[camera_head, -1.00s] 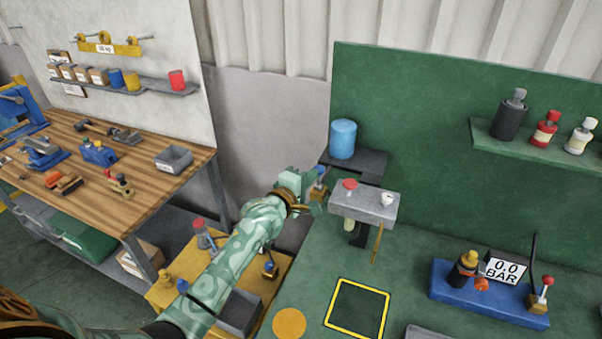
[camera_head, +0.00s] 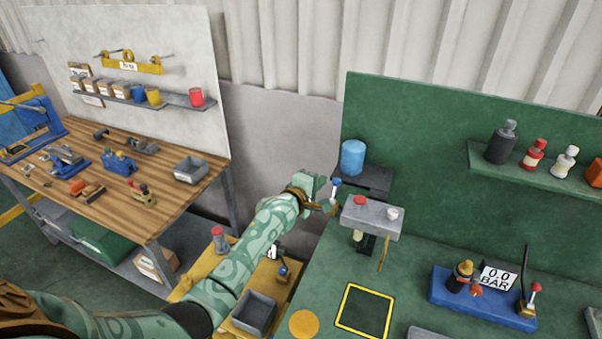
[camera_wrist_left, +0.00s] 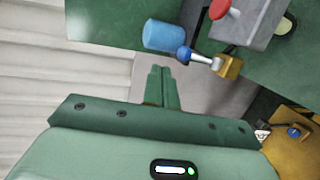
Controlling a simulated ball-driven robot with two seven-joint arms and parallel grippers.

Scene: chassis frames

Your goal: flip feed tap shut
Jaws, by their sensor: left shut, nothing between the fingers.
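The feed tap is likely the small brass valve (camera_head: 331,206) beside the blue tank. It has a short pale lever ending in a blue ball knob (camera_head: 336,183). In the left wrist view the brass body (camera_wrist_left: 230,66) and blue knob (camera_wrist_left: 184,53) show clearly, with the lever sticking out to the left. My left gripper (camera_head: 322,203) is beside the tap. Its shut, empty fingers (camera_wrist_left: 163,72) end just short of the knob in the picture; I cannot tell whether they touch. My right gripper is out of view.
The blue tank (camera_head: 353,157) stands behind the tap. A grey block (camera_head: 373,217) with a red knob (camera_head: 360,201) is close on the right. A blue base (camera_head: 470,297) holds a gauge reading 0.0 BAR. A yellow-framed square (camera_head: 364,309) on the green bench is bare.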

